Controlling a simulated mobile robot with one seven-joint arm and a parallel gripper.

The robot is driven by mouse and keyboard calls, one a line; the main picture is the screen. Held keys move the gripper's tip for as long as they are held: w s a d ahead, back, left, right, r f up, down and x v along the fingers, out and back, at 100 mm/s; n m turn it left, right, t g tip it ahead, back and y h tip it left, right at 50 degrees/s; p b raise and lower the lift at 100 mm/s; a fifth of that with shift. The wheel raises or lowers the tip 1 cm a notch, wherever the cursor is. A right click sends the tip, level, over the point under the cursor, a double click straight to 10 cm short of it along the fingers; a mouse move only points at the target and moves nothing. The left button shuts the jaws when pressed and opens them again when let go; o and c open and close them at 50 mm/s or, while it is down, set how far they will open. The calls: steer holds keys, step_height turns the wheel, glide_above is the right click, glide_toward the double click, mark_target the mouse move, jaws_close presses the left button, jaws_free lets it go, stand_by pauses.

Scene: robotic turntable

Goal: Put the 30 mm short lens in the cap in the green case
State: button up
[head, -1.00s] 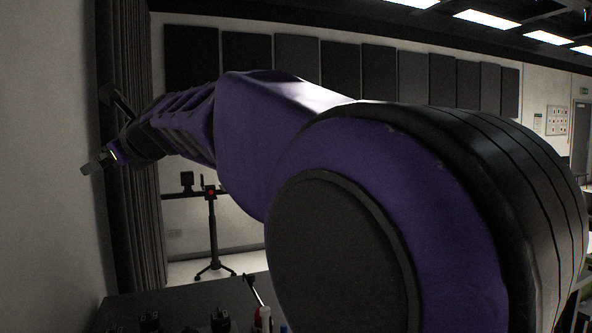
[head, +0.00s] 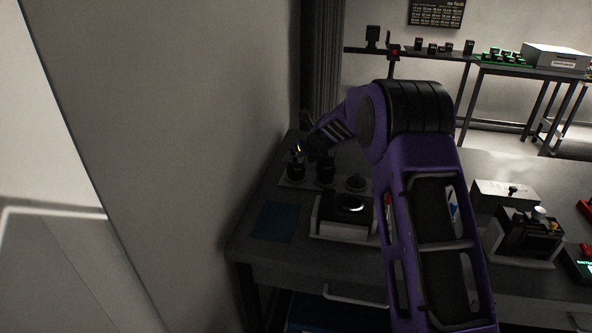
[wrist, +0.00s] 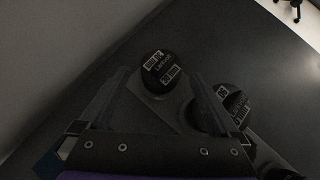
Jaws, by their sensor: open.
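My gripper (head: 300,149) is open at the back left of the near bench. In the wrist view my gripper (wrist: 161,84) has one finger on each side of a black lens (wrist: 160,72), whose round top bears white labels. The fingers look apart from it. That lens (head: 295,168) also shows in the head view, upright on a pale plate (head: 286,183). A second labelled black lens (wrist: 235,106) stands beside it, also seen in the head view (head: 325,169). A green case (head: 497,58) holding several dark items sits on the far table.
A grey wall (head: 170,120) rises close on the left. A low black round piece (head: 355,184) and a grey stand with a dark top (head: 345,212) are near the lenses. A boxy device (head: 527,238) stands at right. A blue mat (head: 275,221) lies bare.

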mark_target(298, 161)
steer(key=f, duration=0.1)
steer(key=w+f, duration=0.1)
steer(key=f, duration=0.1)
steer(key=w+f, duration=0.1)
steer(key=shift+w+a+f, duration=0.15)
steer(key=shift+w+a, duration=0.05)
steer(key=shift+a, duration=0.2)
steer(key=shift+w+a+f, duration=0.2)
steer(key=shift+w, duration=0.2)
steer(key=c, duration=1.6)
steer(key=shift+r, duration=0.15)
